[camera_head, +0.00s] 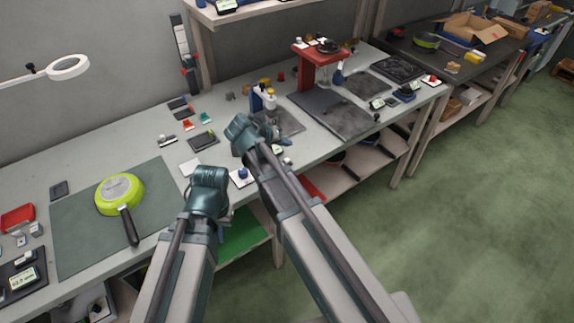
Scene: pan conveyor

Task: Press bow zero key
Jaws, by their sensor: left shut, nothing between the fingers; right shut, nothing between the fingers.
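I cannot make out a key marked bow zero. Small units with pale displays show at the lower left (22,281), near the middle (277,150) and at the right (377,103); their keys are too small to read. My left gripper (208,180) is over the bench's front edge, right of the green pan. My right gripper (243,132) is over the bench near its middle, beside a dark plate. Both are shut and empty, seen from behind, with their fingertips mostly hidden by the wrists.
A green pan (119,193) lies upside down on a dark mat (70,225). A red stand (318,68) rises behind a dark slab (335,118). A ring lamp (68,67) hangs at the upper left. Several small items lie along the bench's back.

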